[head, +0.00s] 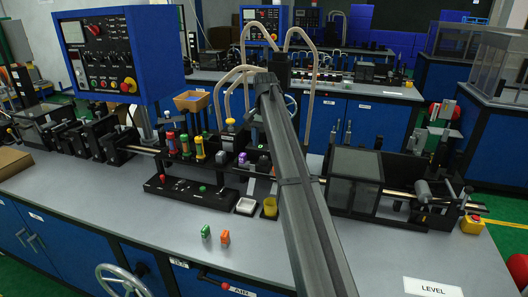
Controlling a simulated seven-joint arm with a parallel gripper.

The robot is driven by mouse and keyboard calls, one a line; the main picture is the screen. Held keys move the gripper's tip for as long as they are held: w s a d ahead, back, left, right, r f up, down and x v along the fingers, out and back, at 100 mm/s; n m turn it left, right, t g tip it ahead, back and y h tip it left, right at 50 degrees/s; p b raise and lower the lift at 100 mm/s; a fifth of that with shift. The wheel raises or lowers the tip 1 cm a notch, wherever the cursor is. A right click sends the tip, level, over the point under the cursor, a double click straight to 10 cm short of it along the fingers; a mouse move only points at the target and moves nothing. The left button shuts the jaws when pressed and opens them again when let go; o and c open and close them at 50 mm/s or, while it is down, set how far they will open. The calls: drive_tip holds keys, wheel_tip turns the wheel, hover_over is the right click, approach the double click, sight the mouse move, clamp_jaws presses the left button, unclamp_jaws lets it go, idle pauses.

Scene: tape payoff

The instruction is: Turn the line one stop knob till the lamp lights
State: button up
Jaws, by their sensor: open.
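A blue control panel (105,55) stands at the upper left, its black face full of small knobs. A red knob (96,30) is near its top and a red button on a yellow ring (128,85) at its lower right. A yellow box with a red knob (471,224) sits on the bench at the right. I cannot read which is line one's stop, nor tell which lamp belongs to it. My grey arm crosses the middle of the head view, rising from the bottom edge. My gripper does not show; the arm's far end is hidden or unclear.
A grey bench (130,215) carries a black rail of machine parts, yellow and green rollers (199,147) and a dark clear-sided box (355,180). A green block (205,231) and an orange block (225,237) lie near its front.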

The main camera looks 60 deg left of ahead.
sight(264, 158)
wheel_tip(264, 158, up, 8)
idle(0.4)
drive_tip(key=shift+f, duration=0.15)
